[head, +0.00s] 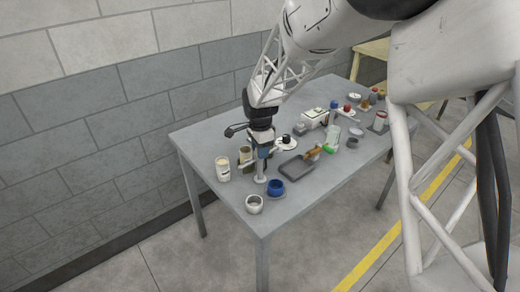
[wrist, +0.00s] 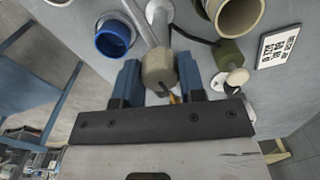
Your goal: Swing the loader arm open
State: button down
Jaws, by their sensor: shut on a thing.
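My gripper (head: 262,150) points down over the near left part of the table. In the wrist view, the two blue fingers of my gripper (wrist: 158,80) stand on either side of a tan faceted knob (wrist: 157,62) and are shut on it. A grey bar, seemingly the loader arm (wrist: 144,22), runs from the knob toward a pale round base (wrist: 160,10). In the head view, the upright post (head: 261,168) shows below my gripper, and the knob is hidden. I cannot tell the arm's swing angle.
A blue cup (head: 276,187), a white cup (head: 254,204) and a cream can (head: 222,168) stand close around the post. Several small items crowd the far half of the grey table (head: 315,190). Its near right edge is clear.

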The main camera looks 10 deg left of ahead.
jog(key=shift+m, duration=0.3)
jog(key=c, duration=0.7)
grip_release()
jog(key=shift+r, duration=3.95)
